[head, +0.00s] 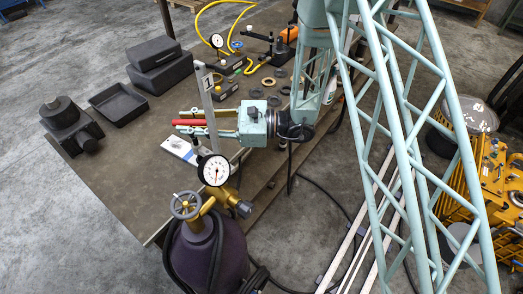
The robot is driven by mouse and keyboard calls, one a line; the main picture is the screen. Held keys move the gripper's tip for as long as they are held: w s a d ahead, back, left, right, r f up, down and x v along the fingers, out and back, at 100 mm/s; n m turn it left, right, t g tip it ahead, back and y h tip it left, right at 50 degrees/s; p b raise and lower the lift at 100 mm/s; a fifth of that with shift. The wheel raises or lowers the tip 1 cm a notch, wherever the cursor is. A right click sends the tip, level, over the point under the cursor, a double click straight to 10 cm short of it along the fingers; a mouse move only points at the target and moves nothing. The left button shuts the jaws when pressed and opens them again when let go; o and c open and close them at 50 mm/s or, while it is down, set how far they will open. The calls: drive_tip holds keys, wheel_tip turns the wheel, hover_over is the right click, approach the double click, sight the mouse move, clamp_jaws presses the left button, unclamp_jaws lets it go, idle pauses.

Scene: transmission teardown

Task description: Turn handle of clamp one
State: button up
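Clamp one is an upright silver bar (208,105) marked "1" near the front edge of the table. Its red handle (187,122) points left, roughly level in the picture. My gripper (181,121) comes in from the right with its teal body beside the bar. Its two brass-coloured fingers lie one above and one below the red handle, with gaps that seem to show on both sides. The gripper looks open around the handle; contact cannot be made out. The clamp's lower part is partly hidden by the gauge in front.
A purple gas cylinder (196,255) with a dial gauge (214,170) stands close in front. Black boxes (160,65) and a black tray (118,103) sit on the brown table (110,170). Rings and a yellow hose lie behind. A yellow machine (490,180) stands right.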

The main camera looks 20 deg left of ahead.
drive_tip(key=shift+s+n+g+h+p, duration=0.15)
drive_tip(key=shift+n+g+h+p, duration=0.25)
drive_tip(key=shift+n+g+p, duration=0.45)
drive_tip(key=shift+n+g+h+p, duration=0.3)
drive_tip(key=shift+n+g+h, duration=0.15)
drive_tip(key=shift+g, duration=0.6)
